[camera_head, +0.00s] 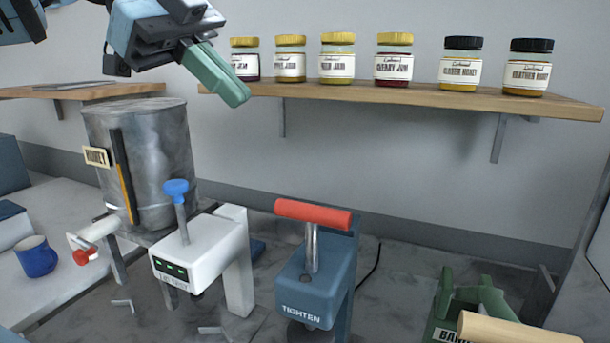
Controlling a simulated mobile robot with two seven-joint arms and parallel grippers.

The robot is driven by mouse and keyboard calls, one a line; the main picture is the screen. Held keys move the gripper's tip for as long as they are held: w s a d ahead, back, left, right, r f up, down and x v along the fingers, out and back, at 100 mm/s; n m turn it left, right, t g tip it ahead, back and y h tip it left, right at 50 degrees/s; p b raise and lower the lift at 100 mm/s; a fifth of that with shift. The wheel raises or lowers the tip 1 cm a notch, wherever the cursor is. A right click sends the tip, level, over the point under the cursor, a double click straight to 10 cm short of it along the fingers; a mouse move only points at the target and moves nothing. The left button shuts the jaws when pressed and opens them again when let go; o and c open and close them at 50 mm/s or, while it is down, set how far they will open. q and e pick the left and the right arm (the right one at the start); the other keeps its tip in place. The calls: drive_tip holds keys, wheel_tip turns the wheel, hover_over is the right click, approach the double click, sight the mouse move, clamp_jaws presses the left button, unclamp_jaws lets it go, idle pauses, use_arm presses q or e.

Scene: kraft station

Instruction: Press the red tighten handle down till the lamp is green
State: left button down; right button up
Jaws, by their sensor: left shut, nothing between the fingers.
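The red tighten handle (312,213) is a horizontal bar on a metal stem, standing up above the blue press labelled TIGHTEN (308,290). No lit lamp can be made out on this blue press. My left gripper (236,95) is shut and empty, with its green fingers pointing down and right. It is in the air above and left of the red handle, apart from it, and appears in front of the shelf's left part. My right gripper is not in view.
A white press (200,250) with a blue knob and green display marks stands left of the blue press. A metal honey tank (165,150) is behind it. A wooden shelf (420,96) holds several jars. A green device (470,305) and a blue mug (36,258) stand at the sides.

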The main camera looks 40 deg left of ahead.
use_arm(q)
hover_over(322, 208)
drive_tip(key=s+a, duration=0.2)
wheel_tip(322, 208, down, 8)
drive_tip(key=r, duration=0.1)
drive_tip(key=f, duration=0.2)
drive_tip(key=shift+w+a+f, duration=0.25)
drive_tip(key=shift+a+f, duration=0.05)
drive_tip(key=shift+w+a+f, duration=0.1)
drive_tip(key=shift+w+f, duration=0.05)
drive_tip(key=shift+f, duration=0.5)
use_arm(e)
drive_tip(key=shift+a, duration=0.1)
use_arm(q)
drive_tip(key=shift+f, duration=0.1)
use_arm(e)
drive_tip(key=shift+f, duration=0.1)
